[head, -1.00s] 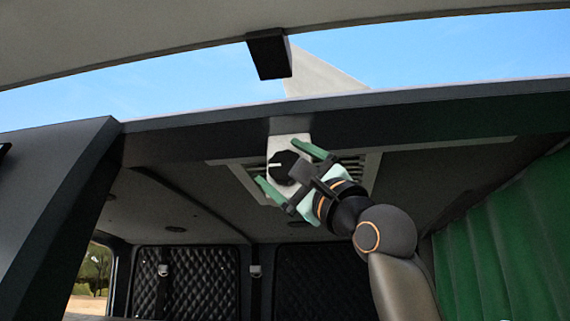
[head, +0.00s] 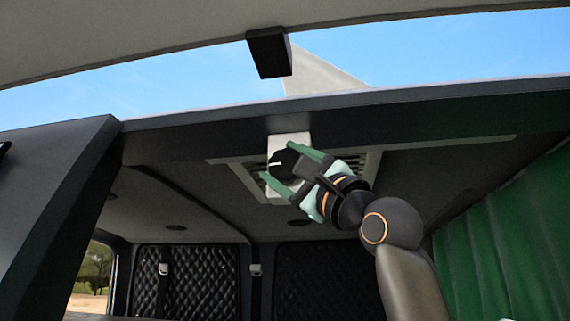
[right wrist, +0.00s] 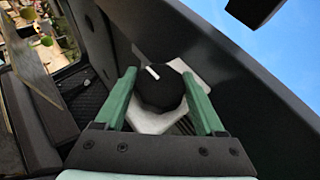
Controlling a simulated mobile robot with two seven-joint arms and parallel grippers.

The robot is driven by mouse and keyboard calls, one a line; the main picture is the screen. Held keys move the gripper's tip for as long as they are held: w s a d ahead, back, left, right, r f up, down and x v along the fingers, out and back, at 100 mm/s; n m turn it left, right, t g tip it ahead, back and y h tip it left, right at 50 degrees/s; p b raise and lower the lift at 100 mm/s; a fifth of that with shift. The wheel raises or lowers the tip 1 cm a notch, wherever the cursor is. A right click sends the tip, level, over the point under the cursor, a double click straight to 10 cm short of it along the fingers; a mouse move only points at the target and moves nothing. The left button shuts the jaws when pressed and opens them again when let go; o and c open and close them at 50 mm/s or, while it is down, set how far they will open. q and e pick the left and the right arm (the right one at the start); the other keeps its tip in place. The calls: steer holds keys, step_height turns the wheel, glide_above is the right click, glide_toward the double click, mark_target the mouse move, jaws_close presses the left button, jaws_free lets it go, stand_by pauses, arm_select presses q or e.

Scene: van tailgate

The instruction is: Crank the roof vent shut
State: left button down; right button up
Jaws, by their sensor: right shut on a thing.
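The crank knob (head: 284,164) is round and black with a white pointer mark, on a pale mounting plate (head: 290,139) under the roof edge. In the head view its mark points left. My right gripper (head: 282,162) is shut on the knob, one green finger on each side. In the right wrist view the knob (right wrist: 160,88) sits between the fingertips (right wrist: 159,76), with its mark toward the upper left. The slatted vent (head: 250,182) is partly hidden behind the plate and gripper. My left gripper is out of view.
A dark roof beam (head: 400,120) runs just above the knob. A black block (head: 269,54) hangs from the raised tailgate. A grey wedge-shaped panel (head: 320,75) stands above the roof. A green curtain (head: 510,240) hangs at right.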

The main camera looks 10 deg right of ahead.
steer(key=n+g, duration=0.1)
steer(key=g, duration=0.1)
steer(key=n+g, duration=0.1)
steer(key=n, duration=0.1)
steer(key=shift+s+r+g+y, duration=0.1)
steer(key=shift+r+g+y, duration=0.05)
steer(key=shift+g+y, duration=0.2)
steer(key=shift+n+g+h, duration=0.55)
steer(key=shift+n+g, duration=0.65)
steer(key=shift+g, duration=0.15)
steer(key=o, duration=1.3)
steer(key=shift+o, duration=0.2)
steer(key=shift+s+d+f, duration=0.1)
steer(key=shift+d+f, duration=0.1)
steer(key=b+v, duration=0.5)
steer(key=v, duration=0.7)
steer(key=shift+r, duration=0.15)
